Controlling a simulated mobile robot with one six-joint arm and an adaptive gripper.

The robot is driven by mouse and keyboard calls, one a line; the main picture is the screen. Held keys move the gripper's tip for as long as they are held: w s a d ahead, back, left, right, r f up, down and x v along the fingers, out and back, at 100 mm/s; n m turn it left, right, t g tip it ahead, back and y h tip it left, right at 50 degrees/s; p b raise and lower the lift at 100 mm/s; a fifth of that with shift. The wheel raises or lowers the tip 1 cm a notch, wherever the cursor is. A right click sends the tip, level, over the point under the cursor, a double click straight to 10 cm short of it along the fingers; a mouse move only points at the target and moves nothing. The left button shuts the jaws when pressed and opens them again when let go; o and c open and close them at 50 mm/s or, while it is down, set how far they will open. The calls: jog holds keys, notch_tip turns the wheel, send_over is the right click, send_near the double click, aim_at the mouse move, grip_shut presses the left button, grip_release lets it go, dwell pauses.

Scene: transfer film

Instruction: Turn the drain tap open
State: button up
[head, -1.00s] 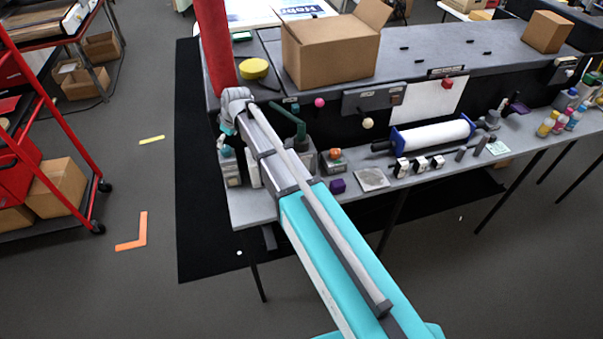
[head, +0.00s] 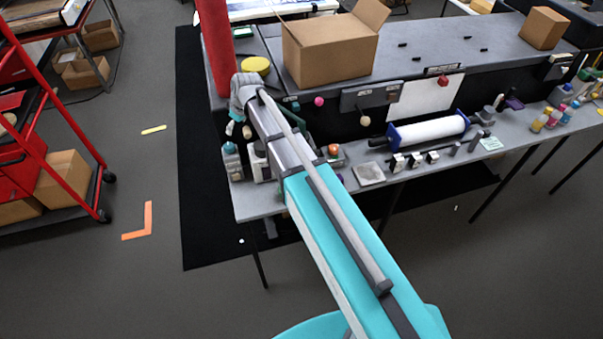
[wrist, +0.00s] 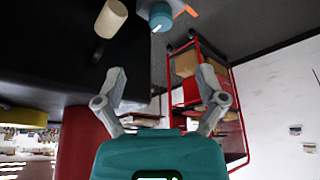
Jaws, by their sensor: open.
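A round teal knob (wrist: 160,16) with a white mark sits on a grey body at the top of the wrist view. An orange piece (wrist: 188,9) shows beside it. A beige cylinder (wrist: 110,18) stands out from the dark panel to its left. I cannot tell for sure which of these is the drain tap. My gripper (wrist: 161,86) is open and empty, and the knob and cylinder lie beyond its fingertips, apart from them. In the head view my gripper (head: 236,117) is at the left end of the bench, partly hidden by my arm.
A teal-topped container (head: 231,160) stands on the bench's left end. A red column (head: 216,45) rises close by my gripper. A red cart (head: 60,165) stands left, across open floor.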

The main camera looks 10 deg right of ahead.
jog(key=s+d+f+m+g+h+b, duration=0.1)
jog(key=s+d+f+m+b, duration=0.2)
jog(key=s+d, duration=0.5)
jog(key=s+d+f+m+g+h+b, duration=0.1)
jog(key=s+d+f+m+b, duration=0.3)
jog(key=s+d+f, duration=0.3)
jog(key=shift+s+d+m+h+b, duration=0.35)
jog(key=shift+s+d+b, duration=0.25)
jog(key=shift+s+d, duration=0.65)
jog(key=shift+w+d, duration=0.1)
jog(key=shift+d, duration=0.05)
jog(key=s+d+f+m+b, duration=0.2)
jog(key=s+d, duration=0.1)
jog(key=s, duration=0.2)
jog(key=shift+s+d+f+g+h, duration=0.2)
jog(key=shift+d+g+h, duration=0.15)
jog(key=shift+d+g, duration=0.05)
jog(key=shift+c, duration=0.2)
dwell(1.1)
